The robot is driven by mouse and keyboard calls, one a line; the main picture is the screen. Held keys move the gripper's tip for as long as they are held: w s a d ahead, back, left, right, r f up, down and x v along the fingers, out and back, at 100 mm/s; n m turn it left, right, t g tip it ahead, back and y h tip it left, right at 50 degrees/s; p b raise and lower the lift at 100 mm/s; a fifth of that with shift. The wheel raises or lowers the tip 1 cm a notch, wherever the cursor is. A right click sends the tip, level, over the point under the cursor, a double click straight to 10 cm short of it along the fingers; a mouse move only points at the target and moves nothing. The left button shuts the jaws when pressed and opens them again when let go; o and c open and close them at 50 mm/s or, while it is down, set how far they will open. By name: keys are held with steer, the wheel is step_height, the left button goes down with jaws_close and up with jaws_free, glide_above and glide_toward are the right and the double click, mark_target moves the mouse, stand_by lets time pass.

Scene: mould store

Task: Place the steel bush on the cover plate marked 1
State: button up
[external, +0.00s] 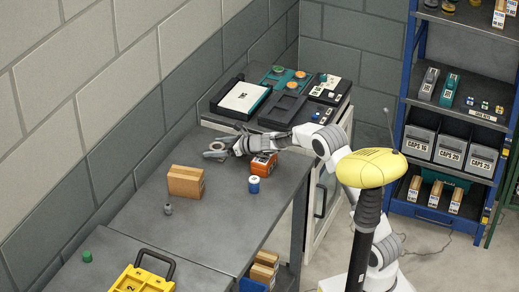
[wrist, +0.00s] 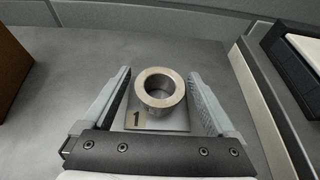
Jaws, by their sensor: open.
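The steel bush (wrist: 160,90), a short grey ring with an open bore, stands upright on a small grey cover plate (wrist: 178,122). The plate bears a "1" at its near left corner in the wrist view. My gripper (wrist: 159,75) is open, with one finger on each side of the bush and a visible gap to each. In the external view my gripper (external: 215,151) is low over the back of the grey table, near the wall. The bush and plate are small and partly hidden by the fingers there.
A cardboard box (external: 186,181) stands nearer on the table, with a small grey part (external: 168,208) before it. An orange box (external: 263,164) and a blue-and-white cylinder (external: 254,185) stand right of my gripper. A cabinet top (external: 212,107) with trays lies behind.

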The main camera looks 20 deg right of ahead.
mark_target(213, 146)
steer(key=shift+r, duration=0.3)
steer(key=v, duration=0.2)
steer(key=shift+s+d, duration=0.3)
step_height(213, 146, up, 7)
steer(key=p, duration=0.3)
steer(key=s+d+r+n+g, duration=0.1)
steer(key=s+d+r+n, duration=0.3)
steer(key=s, duration=0.3)
steer(key=s+d+r+n+g+h, duration=0.1)
steer(key=s+d+r+n, duration=0.15)
steer(key=s+n, duration=0.4)
steer(key=s+d+r+n+g, duration=0.1)
steer(key=s+d+r+n, duration=0.3)
steer(key=s, duration=0.3)
steer(key=s+d+f+n+h, duration=0.3)
steer(key=s+d+n, duration=0.3)
steer(key=s+d, duration=0.3)
steer(key=s+d+f+n+h, duration=0.4)
steer(key=s+d, duration=0.5)
steer(key=s, duration=0.4)
steer(key=shift+d+n+g+h, duration=0.2)
steer(key=shift+n+g+h, duration=0.35)
steer(key=shift+n, duration=0.7)
